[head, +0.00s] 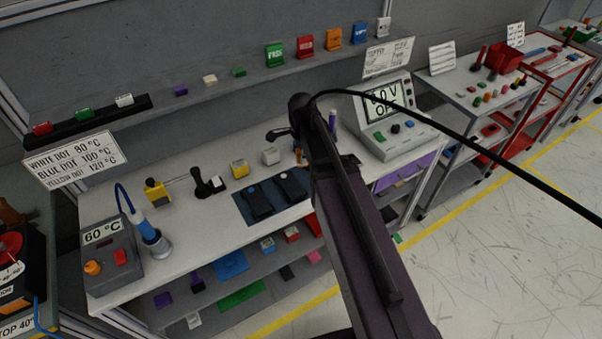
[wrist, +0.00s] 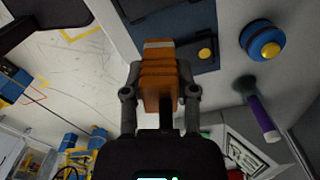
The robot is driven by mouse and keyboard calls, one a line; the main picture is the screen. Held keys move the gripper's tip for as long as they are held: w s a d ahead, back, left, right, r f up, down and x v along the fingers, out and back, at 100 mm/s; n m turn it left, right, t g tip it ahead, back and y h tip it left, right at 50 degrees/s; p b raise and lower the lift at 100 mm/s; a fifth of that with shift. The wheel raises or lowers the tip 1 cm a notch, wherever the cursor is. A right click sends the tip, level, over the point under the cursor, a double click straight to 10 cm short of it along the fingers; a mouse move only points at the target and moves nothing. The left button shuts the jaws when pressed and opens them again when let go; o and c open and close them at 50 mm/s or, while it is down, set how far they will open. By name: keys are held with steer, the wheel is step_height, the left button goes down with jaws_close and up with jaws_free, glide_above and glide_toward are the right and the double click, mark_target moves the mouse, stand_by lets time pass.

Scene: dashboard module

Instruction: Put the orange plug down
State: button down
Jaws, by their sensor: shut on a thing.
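My gripper (wrist: 160,90) is shut on the orange plug (wrist: 158,72), with one finger on each side of it in the wrist view. The plug is ribbed and has a grey band at its far end. In the wrist view it overlaps the edge of a dark blue mat (wrist: 205,22) and the pale bench top. I cannot tell whether it touches either. In the head view a small orange part of the plug (head: 299,157) shows beside my arm, which hides most of the gripper.
The mat (head: 243,209) carries two black devices (head: 257,201). A grey power supply (head: 392,118) stands right of my arm. The bench front left of the mat is clear.

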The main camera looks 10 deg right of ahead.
steer(key=s+f+n+b, duration=0.1)
steer(key=s, duration=0.2)
steer(key=s+f+n+b, duration=0.1)
steer(key=s+f+b, duration=0.1)
steer(key=s, duration=0.2)
steer(key=s+f+n+b, duration=0.1)
steer(key=s+f+b, duration=0.1)
steer(key=s, duration=0.1)
steer(key=shift+s+a+f, duration=0.15)
steer(key=shift+a+f, duration=0.1)
steer(key=w, duration=0.5)
steer(key=w+f+b, duration=0.1)
steer(key=w, duration=0.4)
steer(key=w+d, duration=0.1)
steer(key=w, duration=0.3)
steer(key=shift+w+f+b, duration=0.2)
steer(key=shift+w+b, duration=0.1)
steer(key=shift+w, duration=0.1)
steer(key=shift+w, duration=0.6)
steer(key=shift+f+b, duration=1.8)
steer(key=shift+b, duration=0.05)
steer(key=shift+f, duration=0.15)
